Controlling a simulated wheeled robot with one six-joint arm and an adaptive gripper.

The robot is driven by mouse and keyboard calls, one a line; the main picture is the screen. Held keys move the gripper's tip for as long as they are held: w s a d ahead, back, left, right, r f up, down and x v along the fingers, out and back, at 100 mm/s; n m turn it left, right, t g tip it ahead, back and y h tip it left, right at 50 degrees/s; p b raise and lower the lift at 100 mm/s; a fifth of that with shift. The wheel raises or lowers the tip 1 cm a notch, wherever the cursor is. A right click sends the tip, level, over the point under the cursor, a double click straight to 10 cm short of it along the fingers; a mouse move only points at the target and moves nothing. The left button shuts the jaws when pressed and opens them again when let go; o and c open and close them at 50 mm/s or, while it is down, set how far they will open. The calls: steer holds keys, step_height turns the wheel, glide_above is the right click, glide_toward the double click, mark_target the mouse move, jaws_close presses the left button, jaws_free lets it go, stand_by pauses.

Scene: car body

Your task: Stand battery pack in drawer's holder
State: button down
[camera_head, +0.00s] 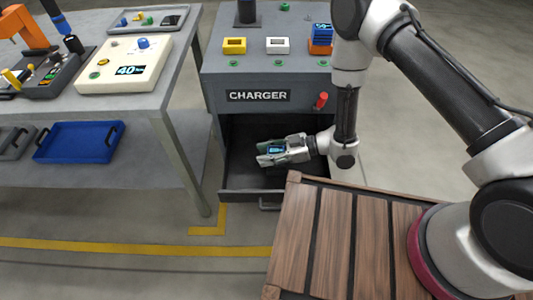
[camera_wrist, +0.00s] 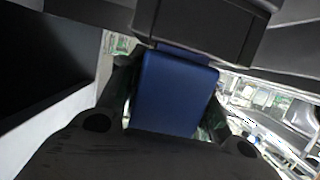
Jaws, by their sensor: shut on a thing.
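My gripper (camera_head: 268,157) reaches from the right into the dark open drawer (camera_head: 238,194) under the charger (camera_head: 258,96). Its fingers are shut on the blue battery pack (camera_head: 277,149), which shows a small lit screen between them. In the wrist view the blue pack (camera_wrist: 175,95) sits between the two fingers (camera_wrist: 172,110). Its far end meets or overlaps a dark grey block (camera_wrist: 195,25), perhaps the holder. I cannot tell whether the pack is inside it. The holder cannot be made out in the head view.
On the charger top are a yellow block (camera_head: 234,46), a white block (camera_head: 277,46) and a blue unit on an orange base (camera_head: 320,47). A workbench (camera_head: 185,75) stands left. My wooden deck lies in front.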

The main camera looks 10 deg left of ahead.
steer(key=c, duration=1)
jaws_free()
steer(key=v, duration=1.2)
steer(key=shift+d, duration=0.1)
